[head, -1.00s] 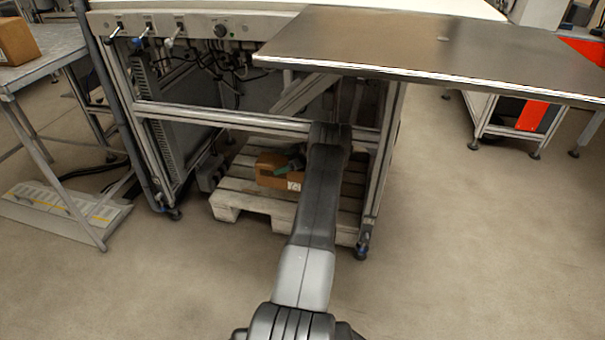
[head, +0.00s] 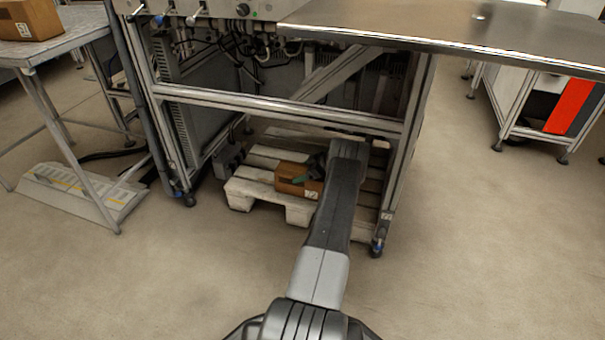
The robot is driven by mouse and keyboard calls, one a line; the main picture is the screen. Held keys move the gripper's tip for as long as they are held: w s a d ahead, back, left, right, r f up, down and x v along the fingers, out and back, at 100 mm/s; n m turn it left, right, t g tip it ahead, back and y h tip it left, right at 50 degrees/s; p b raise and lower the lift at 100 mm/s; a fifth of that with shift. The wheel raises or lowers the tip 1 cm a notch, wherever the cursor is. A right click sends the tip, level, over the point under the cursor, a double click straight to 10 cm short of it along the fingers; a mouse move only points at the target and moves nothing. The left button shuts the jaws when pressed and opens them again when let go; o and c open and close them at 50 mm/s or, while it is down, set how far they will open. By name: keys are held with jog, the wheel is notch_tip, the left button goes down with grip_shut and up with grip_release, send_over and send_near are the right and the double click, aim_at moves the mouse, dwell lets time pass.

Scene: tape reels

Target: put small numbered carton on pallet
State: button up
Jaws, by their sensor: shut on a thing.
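A small brown carton (head: 289,187) with a white number label on its front is under the bench, at the white wooden pallet (head: 240,193). My gripper (head: 311,172) is at the top of the carton and shut on it. My arm hides the carton's right side and part of the gripper. A small green part shows at the jaws. The carton appears over the pallet's front middle boards; I cannot tell whether its underside touches them.
The bench's metal frame (head: 280,110) surrounds the pallet, with a crossbar above and legs on both sides. A steel tabletop (head: 440,30) overhangs at the right. Another carton (head: 27,18) stands on a side table (head: 75,42) at the left. The floor in front is clear.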

jog(key=shift+f, duration=0.1)
jog(key=shift+f, duration=0.5)
jog(key=o, duration=1.9)
jog(key=shift+r, duration=0.1)
jog(key=shift+r, duration=0.6)
jog(key=p+v, duration=0.2)
jog(key=v, duration=0.5)
jog(key=shift+p, duration=0.4)
jog(key=shift+s+d, duration=0.1)
jog(key=shift+d, duration=0.1)
